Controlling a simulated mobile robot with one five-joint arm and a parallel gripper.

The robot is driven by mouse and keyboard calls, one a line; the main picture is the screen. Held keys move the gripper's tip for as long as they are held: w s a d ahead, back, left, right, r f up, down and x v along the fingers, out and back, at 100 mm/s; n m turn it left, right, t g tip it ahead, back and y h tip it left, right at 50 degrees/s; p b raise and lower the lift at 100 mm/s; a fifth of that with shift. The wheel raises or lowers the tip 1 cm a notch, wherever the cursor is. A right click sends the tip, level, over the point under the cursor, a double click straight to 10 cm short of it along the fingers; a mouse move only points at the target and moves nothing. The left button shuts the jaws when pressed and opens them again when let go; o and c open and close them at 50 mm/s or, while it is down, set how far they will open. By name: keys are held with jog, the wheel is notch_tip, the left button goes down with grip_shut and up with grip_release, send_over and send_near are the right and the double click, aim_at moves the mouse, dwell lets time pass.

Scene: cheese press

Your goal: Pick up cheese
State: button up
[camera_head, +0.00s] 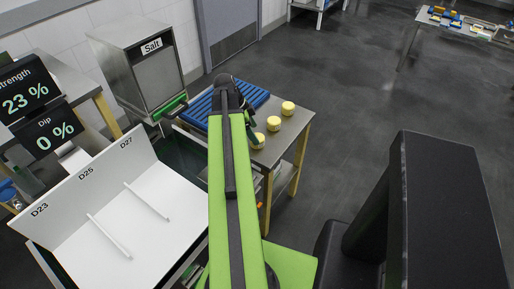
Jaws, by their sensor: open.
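Three small pale yellow cheeses stand in a row on a steel-topped table ahead of me. The far cheese (288,108) and the middle cheese (273,123) are in clear view. The near cheese (258,140) is partly covered by my gripper. My gripper (252,136) is open at the end of my green arm, pointing down beside the near cheese. Its fingertips are small and dark, and I cannot tell whether they touch the cheese.
A blue slatted rack (250,92) lies on the steel table (300,124), left of the cheeses. A steel cabinet marked Salt (130,62) stands farther left. A white divided tray (110,215) is at the near left. Open dark floor (370,100) lies right of the table.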

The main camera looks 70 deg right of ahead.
aim_at(258, 137)
jog(key=b+x, duration=0.5)
jog(key=shift+w+f, duration=0.15)
jog(key=shift+w, duration=0.1)
jog(key=shift+s, duration=0.15)
jog(key=c, duration=1.6)
jog(key=shift+o, duration=0.2)
notch_tip(258, 137, up, 10)
jog(key=p, duration=1)
